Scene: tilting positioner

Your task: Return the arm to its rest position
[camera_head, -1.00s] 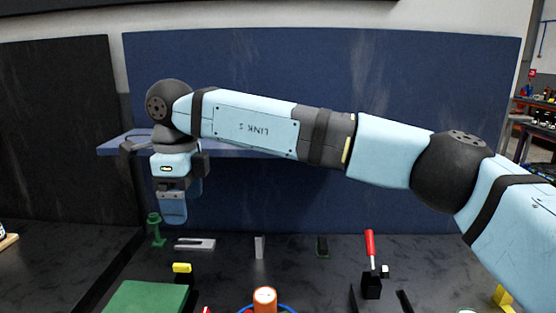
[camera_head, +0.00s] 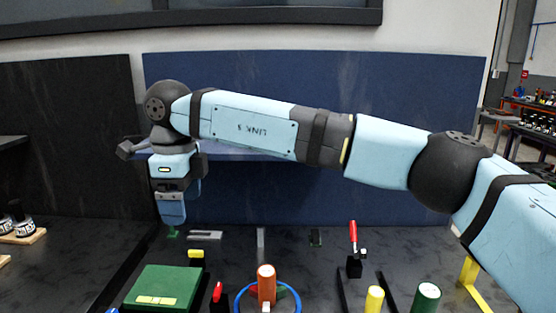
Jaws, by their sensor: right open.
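My right arm comes in from the right edge and stretches across the view to the left. My right gripper (camera_head: 172,208) hangs at its far end, pointing down above the back left of the dark table (camera_head: 330,275). The jaws are open, seen nearly edge-on, with nothing visible between them. A small green part (camera_head: 173,233) stands just below the fingertips and is partly hidden by them. My left gripper is not in view.
A green box (camera_head: 165,287) lies front left. An orange cylinder (camera_head: 266,283) stands within a blue ring (camera_head: 240,297). A red-handled clamp (camera_head: 353,245), a yellow cylinder (camera_head: 374,299) and a green cylinder (camera_head: 427,297) stand to the right. A blue panel (camera_head: 400,90) rises behind.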

